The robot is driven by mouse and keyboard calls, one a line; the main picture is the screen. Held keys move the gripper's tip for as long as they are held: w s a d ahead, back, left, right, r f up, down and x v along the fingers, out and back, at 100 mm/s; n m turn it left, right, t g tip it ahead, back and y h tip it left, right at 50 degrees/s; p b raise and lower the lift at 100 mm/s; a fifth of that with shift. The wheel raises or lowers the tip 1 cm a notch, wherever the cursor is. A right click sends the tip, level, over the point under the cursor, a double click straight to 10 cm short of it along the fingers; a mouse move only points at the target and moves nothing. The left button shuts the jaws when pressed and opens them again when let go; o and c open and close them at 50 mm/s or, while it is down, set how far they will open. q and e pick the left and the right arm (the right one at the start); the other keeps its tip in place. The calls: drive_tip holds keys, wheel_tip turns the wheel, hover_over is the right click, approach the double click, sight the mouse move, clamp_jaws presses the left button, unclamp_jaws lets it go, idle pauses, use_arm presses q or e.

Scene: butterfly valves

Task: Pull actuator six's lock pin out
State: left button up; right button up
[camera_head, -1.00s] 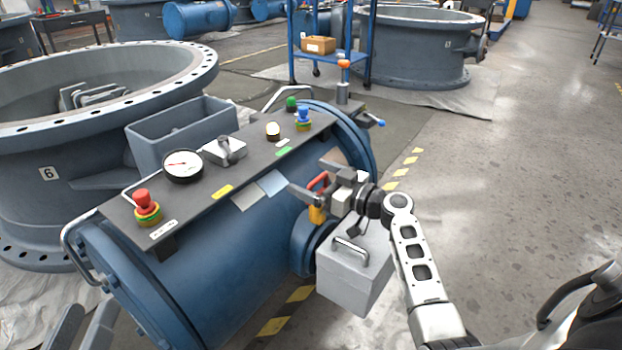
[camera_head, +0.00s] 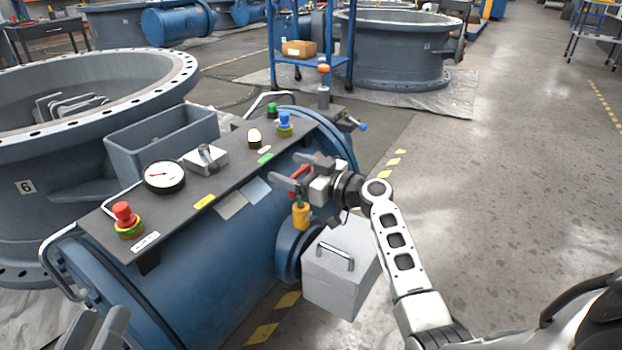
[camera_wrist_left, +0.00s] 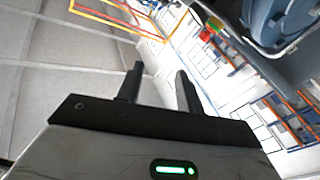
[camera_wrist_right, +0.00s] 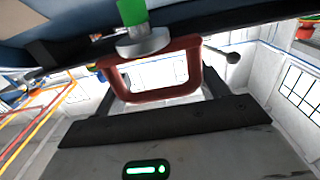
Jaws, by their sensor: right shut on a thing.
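Actuator six is the blue cylinder (camera_head: 215,265) with a dark panel on top, beside the grey valve body (camera_head: 60,170) marked 6. My right gripper (camera_head: 298,176) is shut on the red handle (camera_head: 300,172) of the lock pin, above a yellow fitting (camera_head: 301,216) on the actuator's near side. In the right wrist view the red loop handle (camera_wrist_right: 155,92) lies across between the fingers (camera_wrist_right: 160,98), with a metal collar and a green part beyond it. I cannot tell how far the pin sits in the fitting. My left gripper (camera_wrist_left: 160,88) is open and empty, low at the left (camera_head: 97,330).
A grey box (camera_head: 340,275) with a handle sits just below my right gripper. The floor to the right is clear.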

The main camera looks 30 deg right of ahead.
drive_tip(key=shift+r, duration=0.3)
drive_tip(key=o, duration=1.4)
drive_tip(key=shift+r, duration=0.1)
drive_tip(key=shift+c, duration=0.2)
use_arm(q)
drive_tip(key=shift+d+f, duration=0.1)
drive_tip(key=shift+f, duration=0.05)
use_arm(e)
drive_tip(key=shift+s+d, duration=0.1)
drive_tip(key=shift+s, duration=0.05)
use_arm(q)
drive_tip(key=shift+s+d+f+n+g+p, duration=0.1)
drive_tip(key=shift+s+f+n+g+p, duration=0.35)
drive_tip(key=shift+f+g, duration=0.15)
drive_tip(key=shift+s+d+f+n+g+p, duration=0.1)
drive_tip(key=shift+s+f+n+g+p, duration=0.25)
drive_tip(key=shift+f+g, duration=0.2)
use_arm(e)
drive_tip(key=v, duration=1.5)
drive_tip(key=shift+s, duration=0.3)
